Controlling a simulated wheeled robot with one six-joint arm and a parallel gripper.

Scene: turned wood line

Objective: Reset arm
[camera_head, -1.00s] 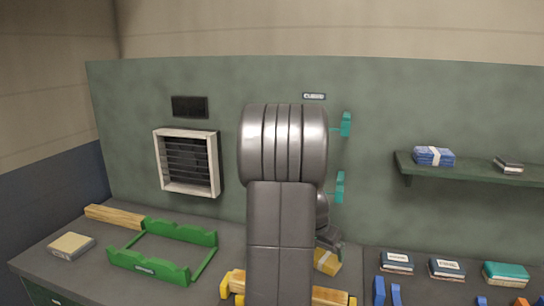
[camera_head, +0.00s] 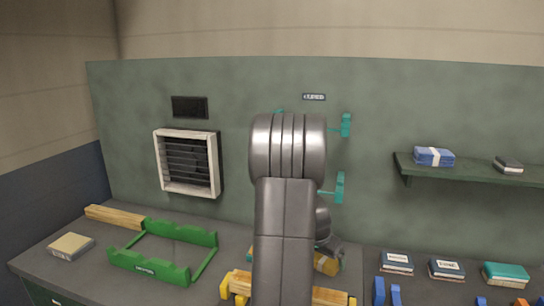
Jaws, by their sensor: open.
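My arm stands upright in the middle of the head view, its big grey joint in front of the green back panel. Its lower link hides part of the bench. My gripper is not clearly visible; only some dark wrist parts show behind the arm, just right of the link. A yellow block (camera_head: 328,265) shows in part beside those wrist parts. I cannot tell whether anything touches it.
A green cradle (camera_head: 190,276) and a wooden bar (camera_head: 114,216) lie left, near a tan block (camera_head: 71,247). Teal hooks (camera_head: 346,124) stick out of the panel (camera_head: 380,90). A shelf (camera_head: 470,172) juts out right. Several small boxes (camera_head: 397,262) line the bench.

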